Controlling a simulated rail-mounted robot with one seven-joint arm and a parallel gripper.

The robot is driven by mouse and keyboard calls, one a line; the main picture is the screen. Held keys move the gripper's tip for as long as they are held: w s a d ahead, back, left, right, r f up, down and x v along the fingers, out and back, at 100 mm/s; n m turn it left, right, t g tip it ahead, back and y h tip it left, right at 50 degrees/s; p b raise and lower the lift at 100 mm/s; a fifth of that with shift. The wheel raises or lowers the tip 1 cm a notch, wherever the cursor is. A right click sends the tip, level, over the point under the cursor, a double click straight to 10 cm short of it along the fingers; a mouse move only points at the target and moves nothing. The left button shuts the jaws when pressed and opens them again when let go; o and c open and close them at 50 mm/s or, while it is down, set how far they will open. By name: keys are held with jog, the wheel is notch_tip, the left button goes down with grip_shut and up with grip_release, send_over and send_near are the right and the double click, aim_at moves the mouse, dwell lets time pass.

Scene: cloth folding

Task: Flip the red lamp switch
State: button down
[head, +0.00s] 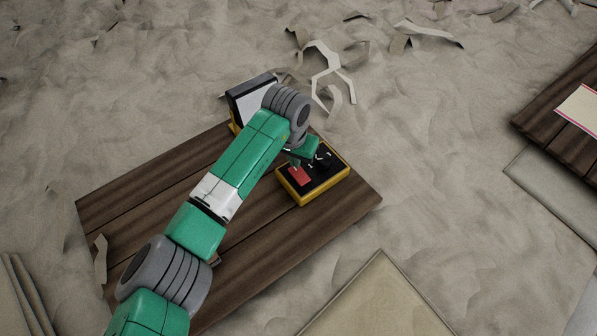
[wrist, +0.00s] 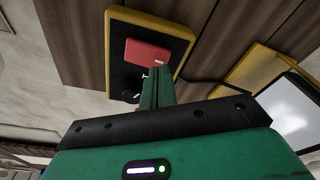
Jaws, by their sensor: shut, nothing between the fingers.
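The red switch (head: 299,176) sits on a black panel with a yellow frame (head: 314,190), on the dark wooden board. In the wrist view the red switch (wrist: 147,53) is a flat red rocker on the black panel. My gripper (head: 296,160) is shut and empty, over the panel just behind the red switch in the head view. In the wrist view its fingertips (wrist: 158,72) overlap the switch's lower right edge. I cannot tell whether they touch it. White marks and a dark part on the panel are partly hidden by my gripper.
A yellow and black box with a pale face (head: 250,102) stands at the board's back edge, close to my wrist. The wooden board (head: 115,205) lies on sandy ground with scattered pale scraps (head: 325,75). Another wooden board (head: 550,115) is at the right.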

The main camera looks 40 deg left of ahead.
aim_at(295, 169)
jog(key=shift+f+b, duration=0.35)
jog(key=shift+f, duration=0.55)
dwell(0.5)
jog(key=shift+r, duration=0.1)
notch_tip(295, 169, up, 7)
jog(key=p, duration=0.7)
